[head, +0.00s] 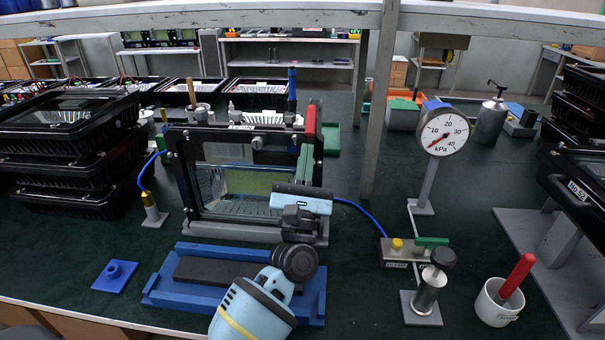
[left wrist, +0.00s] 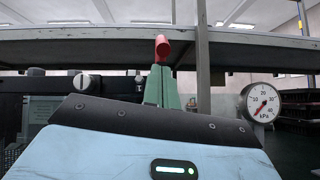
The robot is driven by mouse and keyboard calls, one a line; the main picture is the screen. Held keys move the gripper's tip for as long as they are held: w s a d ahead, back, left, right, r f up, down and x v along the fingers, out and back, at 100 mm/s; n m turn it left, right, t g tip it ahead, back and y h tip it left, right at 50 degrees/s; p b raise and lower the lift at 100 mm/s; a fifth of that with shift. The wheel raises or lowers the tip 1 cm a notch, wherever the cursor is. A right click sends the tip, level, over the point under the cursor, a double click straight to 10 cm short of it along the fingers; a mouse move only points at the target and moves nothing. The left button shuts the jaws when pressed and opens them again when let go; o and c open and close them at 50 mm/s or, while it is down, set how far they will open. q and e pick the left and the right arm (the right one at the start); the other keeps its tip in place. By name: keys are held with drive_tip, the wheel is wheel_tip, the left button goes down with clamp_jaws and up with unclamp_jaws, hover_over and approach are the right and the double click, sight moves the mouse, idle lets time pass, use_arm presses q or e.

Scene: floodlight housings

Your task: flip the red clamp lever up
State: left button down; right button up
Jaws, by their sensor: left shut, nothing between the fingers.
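The red clamp lever (head: 311,119) is at the upper right edge of the black-framed floodlight housing (head: 183,180), which stands upright on a grey base. In the left wrist view the lever (left wrist: 161,46) shows as a red rounded end just above the fingertips. My left gripper (head: 307,147) has a light blue body and green fingers; its fingers (left wrist: 161,68) are shut together with nothing between them. The fingertips are just below the lever; I cannot tell whether they touch it. The lever's pivot is hidden. My right gripper is not in view.
A blue fixture (head: 165,293) lies in front of the housing. A pressure gauge (head: 443,131), a valve block (head: 393,253) and a white cup (head: 493,304) with a red-handled tool stand to the right. Stacked housings (head: 65,175) are at left. A shelf post (head: 378,110) rises behind.

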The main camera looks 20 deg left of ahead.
use_arm(q)
drive_tip(key=shift+w+r, duration=0.3)
drive_tip(key=shift+w, duration=0.05)
